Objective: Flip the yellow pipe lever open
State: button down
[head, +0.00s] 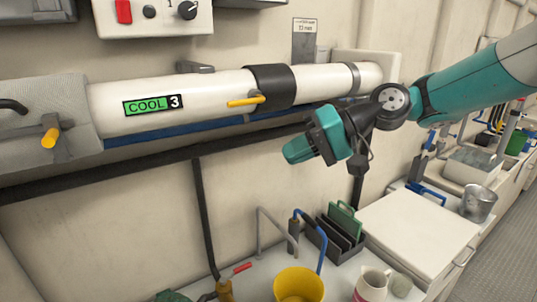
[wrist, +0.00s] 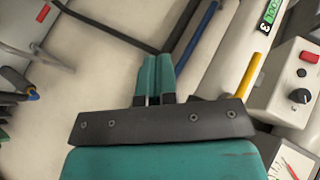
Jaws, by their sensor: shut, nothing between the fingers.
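The yellow pipe lever (head: 243,102) sticks out to the left from a black collar (head: 270,87) on the white pipe (head: 215,90). It lies nearly in line with the pipe. In the wrist view the lever (wrist: 248,75) is to the right of my fingers. My gripper (head: 290,154) is shut and empty, below and to the right of the lever in the head view, and apart from it. In the wrist view my gripper (wrist: 158,60) shows its two teal fingers together.
A second yellow handle (head: 50,137) is on a grey wrapped section at the left. A green "COOL 3" label (head: 153,104) marks the pipe. A blue pipe (head: 175,132) and a dark pipe run below. A yellow cup (head: 299,287) and a rack (head: 335,240) stand on the counter.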

jog(key=shift+d+f, duration=0.2)
jog(key=shift+d, duration=0.35)
jog(key=shift+d+f, duration=0.15)
jog(key=shift+d, duration=0.35)
jog(key=s+d+f+n+h+b, duration=0.1)
jog(key=s+d+f+h, duration=0.1)
jog(key=s, duration=0.6)
jog(key=s+d+f+n+h+b, duration=0.1)
jog(key=s+d+f+h, duration=0.2)
jog(key=s, duration=0.5)
jog(key=s+d+f+h, duration=0.2)
jog(key=s+d, duration=0.3)
jog(key=s, duration=0.4)
jog(key=shift+f+n+h+b, duration=0.2)
jog(key=shift+n+h+b, duration=0.2)
jog(key=shift+h, duration=0.2)
jog(key=shift+a, duration=0.1)
